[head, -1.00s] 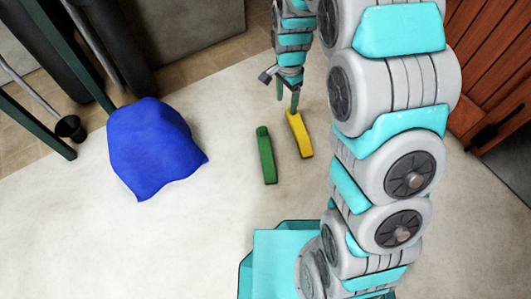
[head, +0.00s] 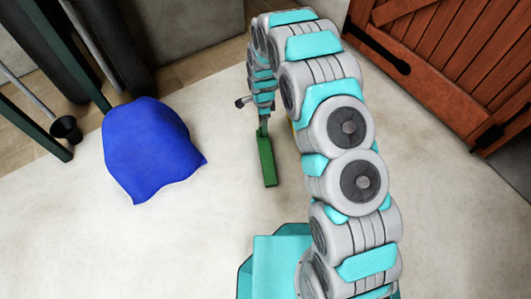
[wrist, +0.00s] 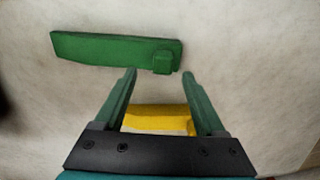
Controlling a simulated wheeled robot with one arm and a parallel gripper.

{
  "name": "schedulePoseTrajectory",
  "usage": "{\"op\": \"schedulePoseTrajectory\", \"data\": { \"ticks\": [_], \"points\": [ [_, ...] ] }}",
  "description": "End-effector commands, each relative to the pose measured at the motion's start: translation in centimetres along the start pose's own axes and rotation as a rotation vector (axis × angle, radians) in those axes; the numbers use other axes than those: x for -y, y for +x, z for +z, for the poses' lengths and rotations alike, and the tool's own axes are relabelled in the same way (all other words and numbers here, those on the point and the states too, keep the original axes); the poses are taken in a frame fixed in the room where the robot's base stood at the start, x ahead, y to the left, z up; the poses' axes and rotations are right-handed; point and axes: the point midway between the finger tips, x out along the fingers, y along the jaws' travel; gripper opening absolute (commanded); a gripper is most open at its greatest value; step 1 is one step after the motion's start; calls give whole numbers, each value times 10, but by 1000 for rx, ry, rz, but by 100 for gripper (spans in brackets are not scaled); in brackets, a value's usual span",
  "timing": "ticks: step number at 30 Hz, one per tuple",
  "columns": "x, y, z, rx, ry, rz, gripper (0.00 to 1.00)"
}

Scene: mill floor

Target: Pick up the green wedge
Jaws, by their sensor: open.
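The green wedge (head: 267,163) lies on the pale floor below the end of my arm in the head view. In the wrist view the green wedge (wrist: 110,48) lies crosswise just beyond the fingertips, with a small raised block near its right end. My gripper (wrist: 158,75) is open, with nothing held between its fingers. A yellow wedge (wrist: 158,118) shows between and behind the fingers in the wrist view. In the head view my arm hides nearly all of the yellow wedge. The gap between the fingertips and the green wedge is hard to judge.
A blue cloth-covered heap (head: 150,150) stands on the floor to the left. A black cup-shaped thing (head: 66,129) and dark green posts are at the far left. A wooden door (head: 460,65) is at the upper right.

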Motion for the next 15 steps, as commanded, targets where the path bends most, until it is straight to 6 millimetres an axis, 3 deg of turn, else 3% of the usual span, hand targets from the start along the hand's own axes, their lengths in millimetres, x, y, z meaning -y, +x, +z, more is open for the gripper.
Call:
{"op": "schedulePoseTrajectory", "data": {
  "ticks": [9,15],
  "points": [
    [3,40,4,0,-2,0,72],
    [5,49,3,0,-2,-4,72]
  ]
}}
